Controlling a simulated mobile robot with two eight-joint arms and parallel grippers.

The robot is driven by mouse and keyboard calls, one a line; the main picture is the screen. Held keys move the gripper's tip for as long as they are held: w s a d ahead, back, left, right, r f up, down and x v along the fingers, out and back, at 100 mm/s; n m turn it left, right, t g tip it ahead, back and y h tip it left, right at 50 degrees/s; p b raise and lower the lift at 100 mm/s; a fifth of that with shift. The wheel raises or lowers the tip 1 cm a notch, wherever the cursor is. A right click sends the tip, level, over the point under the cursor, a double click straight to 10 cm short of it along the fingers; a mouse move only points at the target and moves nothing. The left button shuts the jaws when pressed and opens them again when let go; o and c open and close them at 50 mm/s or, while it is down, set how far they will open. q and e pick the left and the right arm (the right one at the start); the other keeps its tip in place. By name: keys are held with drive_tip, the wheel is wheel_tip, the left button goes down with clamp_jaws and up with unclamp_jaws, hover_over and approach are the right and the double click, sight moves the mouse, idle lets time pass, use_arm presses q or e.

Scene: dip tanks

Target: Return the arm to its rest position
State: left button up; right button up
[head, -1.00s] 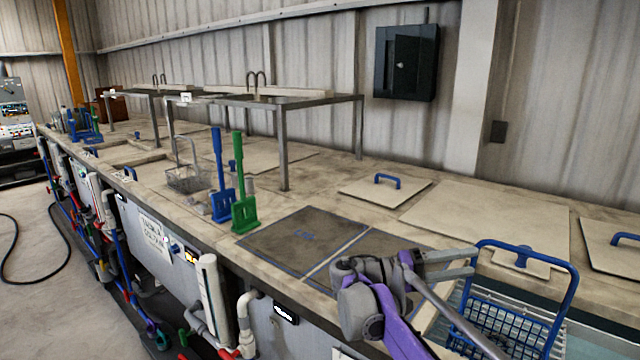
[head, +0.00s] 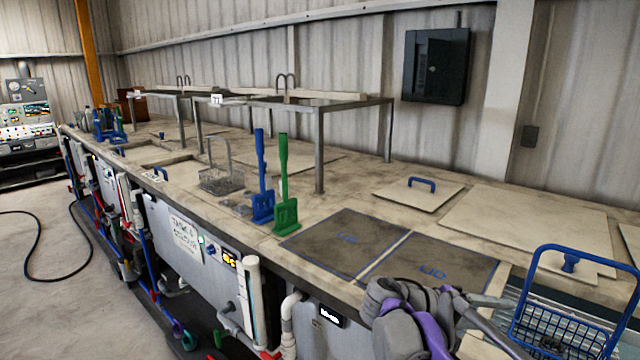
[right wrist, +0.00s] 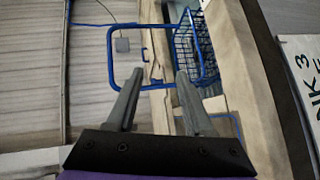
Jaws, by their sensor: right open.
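My right arm, grey and purple, comes in at the bottom of the head view. Its gripper (head: 492,300) is low over the front of the bench, left of the blue wire basket (head: 570,325). In the right wrist view the two grey fingers of the gripper (right wrist: 158,85) stand apart with nothing between them. The basket (right wrist: 190,50) and its blue handle lie beyond the fingertips. My left gripper is not in view.
Dark lid panels (head: 430,268) lie just behind my right arm. A green paddle (head: 284,190) and a blue paddle (head: 262,185) stand on the bench, with a wire basket (head: 220,180) farther left. A metal rack (head: 320,115) stands behind them.

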drive_tip(key=s+a+f+t+y, duration=0.2)
drive_tip(key=s+a+f+y, duration=0.5)
drive_tip(key=s+f, duration=0.3)
drive_tip(key=s+a+f+t+y, duration=0.2)
drive_tip(key=s+a+f+y, duration=0.5)
drive_tip(key=s+f, duration=0.4)
wheel_tip(320, 180, down, 3)
drive_tip(key=shift+a+r+t+y, duration=0.1)
drive_tip(key=shift+a+t+y, duration=0.2)
drive_tip(key=shift+y, duration=0.4)
drive_tip(key=shift+s, duration=0.1)
